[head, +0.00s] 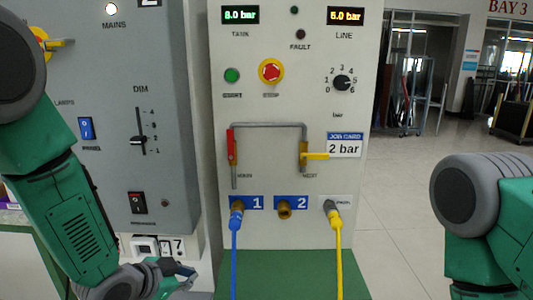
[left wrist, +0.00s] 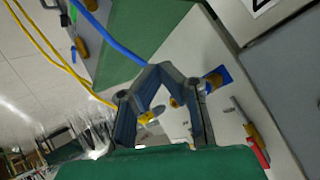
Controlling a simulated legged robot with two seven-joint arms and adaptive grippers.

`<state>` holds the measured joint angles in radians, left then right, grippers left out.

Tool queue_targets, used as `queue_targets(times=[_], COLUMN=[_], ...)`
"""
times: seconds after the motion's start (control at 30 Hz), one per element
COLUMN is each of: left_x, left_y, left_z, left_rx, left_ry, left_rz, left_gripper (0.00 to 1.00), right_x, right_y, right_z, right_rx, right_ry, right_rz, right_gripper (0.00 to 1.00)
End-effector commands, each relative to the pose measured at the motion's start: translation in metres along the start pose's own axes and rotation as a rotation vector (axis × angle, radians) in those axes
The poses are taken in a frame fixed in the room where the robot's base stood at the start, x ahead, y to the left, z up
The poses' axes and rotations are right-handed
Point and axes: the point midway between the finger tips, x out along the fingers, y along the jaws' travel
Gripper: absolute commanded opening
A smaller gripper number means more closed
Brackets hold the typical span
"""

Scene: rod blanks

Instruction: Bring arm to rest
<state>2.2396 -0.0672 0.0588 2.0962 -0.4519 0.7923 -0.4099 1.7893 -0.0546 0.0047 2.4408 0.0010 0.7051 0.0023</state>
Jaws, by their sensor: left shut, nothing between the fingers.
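My left arm comes in from the left in the head view. Its gripper (head: 184,272) is low, in front of the gap between the grey panel and the white panel, apart from both hoses. In the left wrist view the two fingers of my left gripper (left wrist: 157,70) come together at the tips, with nothing held. Part of my right arm shows at the right of the head view; its gripper is outside the picture.
The white panel (head: 270,105) carries a red lever (head: 231,147), a yellow lever (head: 315,156), a blue hose (head: 234,255) at port 1 and a yellow hose (head: 337,245). The grey panel (head: 165,90) stands left. Open floor (head: 395,220) lies right of the white panel.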

Motion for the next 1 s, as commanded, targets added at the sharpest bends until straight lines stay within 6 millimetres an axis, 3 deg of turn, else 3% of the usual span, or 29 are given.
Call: queue_targets(times=[0.03,0.2,0.3,0.43,0.53,0.67,1.0], left_x=[-0.002,-0.029,-0.058,-0.102,-0.131,-0.152,-0.157], left_y=[0.024,0.096,0.139,0.185,0.21,0.226,0.229], left_z=[0.038,0.144,0.199,0.252,0.277,0.292,0.295], left_rx=[-0.091,-0.383,-0.54,-0.701,-0.783,-0.838,-0.85], left_ry=[-0.08,-0.342,-0.508,-0.701,-0.813,-0.891,-0.908], left_rz=[0.026,0.06,0.059,0.036,0.015,-0.007,-0.012], left_gripper=[0.0,0.0,0.0,0.0,0.0,0.0,0.0], right_x=[0.001,0.003,0.004,0.006,0.006,0.007,0.007], right_y=[0.0,0.0,0.0,0.0,0.0,0.0,0.0], right_z=[0.0,0.0,0.0,0.0,0.0,0.0,0.0], right_rx=[0.0,0.0,0.0,0.0,0.0,0.0,0.0], right_ry=[0.0,0.0,0.0,0.0,0.0,0.0,0.0], right_rz=[0.0,0.0,0.0,0.0,0.0,0.0,0.0], right_gripper=[0.4,0.4,0.4,0.4,0.4,0.4,0.4])
